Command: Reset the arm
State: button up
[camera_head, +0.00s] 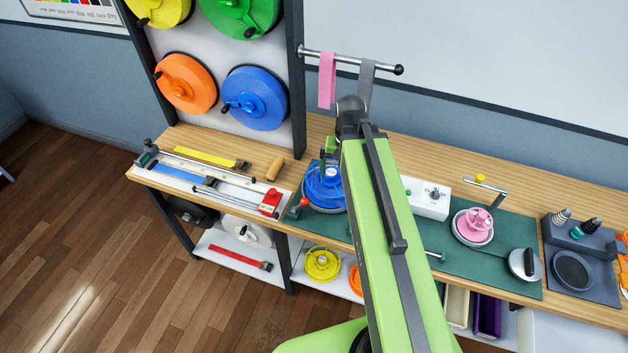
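My green arm reaches up from the bottom of the head view over the workbench (470,180). Its dark wrist joint is in front of the bench's back edge. My gripper (327,156) shows only in part, as a small green and dark piece left of the arm, above or in front of the blue reel (325,190) on the green mat (415,232). The arm hides the rest of it. I cannot tell whether its fingers are open or shut, or whether they touch anything.
A pink strap (327,80) and a grey strap (367,85) hang from a metal rail (345,59) close to the wrist. Coloured reels hang on the left panel. A pink reel (474,226), a white box (427,198) and a dark holder (580,260) stand right of the arm.

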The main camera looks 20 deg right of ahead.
jog(key=a+n, duration=0.1)
jog(key=a, duration=0.2)
jog(key=a+n, duration=0.2)
jog(key=a, duration=0.2)
jog(key=a+n, duration=0.2)
jog(key=a, duration=0.2)
